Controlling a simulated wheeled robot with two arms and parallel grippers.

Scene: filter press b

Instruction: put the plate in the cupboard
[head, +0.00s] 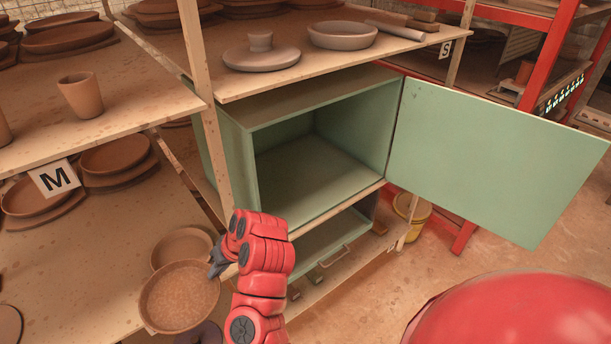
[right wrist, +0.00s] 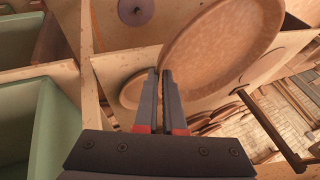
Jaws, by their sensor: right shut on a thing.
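My right gripper (head: 217,268) is shut on the rim of a round brown plate (head: 178,300), left of the cupboard. The right wrist view shows the fingers (right wrist: 166,78) closed at the edge of the plate (right wrist: 225,45). The plate is held out to the left of the gripper, with a raised rim and speckled face. The green cupboard (head: 325,165) stands in the middle of the head view. Its door (head: 490,160) is swung open to the right, and its visible interior is empty. My left gripper is not in view.
A wooden upright (head: 205,110) stands at the cupboard's left front edge. Another round dish (head: 182,247) lies behind the held plate. A yellow bucket (head: 411,208) stands below the door.

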